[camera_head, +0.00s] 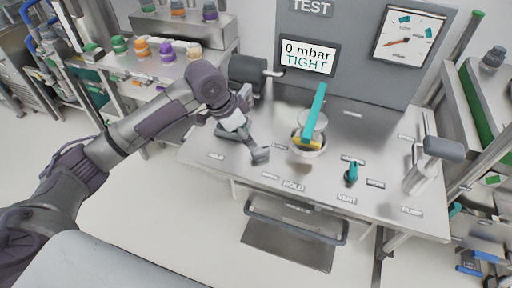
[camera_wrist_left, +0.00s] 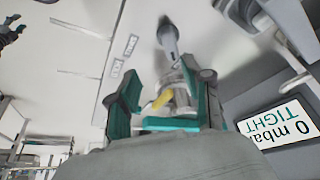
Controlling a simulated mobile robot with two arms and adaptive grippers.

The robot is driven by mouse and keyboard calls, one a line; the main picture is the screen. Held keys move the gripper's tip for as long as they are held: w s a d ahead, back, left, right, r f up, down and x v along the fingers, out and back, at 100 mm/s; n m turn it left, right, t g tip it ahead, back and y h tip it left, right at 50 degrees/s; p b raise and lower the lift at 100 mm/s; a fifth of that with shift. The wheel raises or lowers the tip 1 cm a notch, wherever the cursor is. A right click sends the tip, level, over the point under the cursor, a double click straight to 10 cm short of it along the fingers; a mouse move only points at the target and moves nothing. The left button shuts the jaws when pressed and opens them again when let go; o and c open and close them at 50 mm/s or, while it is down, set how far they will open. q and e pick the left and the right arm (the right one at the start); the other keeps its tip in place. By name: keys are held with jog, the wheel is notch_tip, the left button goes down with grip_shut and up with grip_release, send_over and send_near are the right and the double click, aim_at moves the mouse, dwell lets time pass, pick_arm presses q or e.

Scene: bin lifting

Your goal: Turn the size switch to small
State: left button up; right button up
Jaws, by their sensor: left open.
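A grey lever (camera_head: 259,154) with a broad end stands near the left front of the steel bench top, between small labels I cannot read. I take it for the size switch; which setting it points to I cannot tell. A grey lever also shows at the top middle of the left wrist view (camera_wrist_left: 168,38), beside two labels. My left gripper (camera_head: 238,124) is just behind the lever in the head view, and its fingers are partly hidden. In the left wrist view its teal-padded fingers (camera_wrist_left: 163,104) are apart, with a yellow part visible between them. My right gripper is out of view.
A teal vent knob (camera_head: 351,173) and a grey pump handle (camera_head: 443,148) are further right. The display (camera_head: 307,57) reads 0 mbar TIGHT.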

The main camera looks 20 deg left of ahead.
aim_at(258, 150)
pick_arm(q)
jog(key=x, duration=0.3)
jog(key=w+p+x, duration=0.1)
jog(key=x, duration=0.3)
jog(key=a+x, duration=0.1)
jog(key=x, duration=0.3)
jog(key=shift+w+p, duration=0.2)
jog(key=shift+p, duration=0.2)
grip_shut()
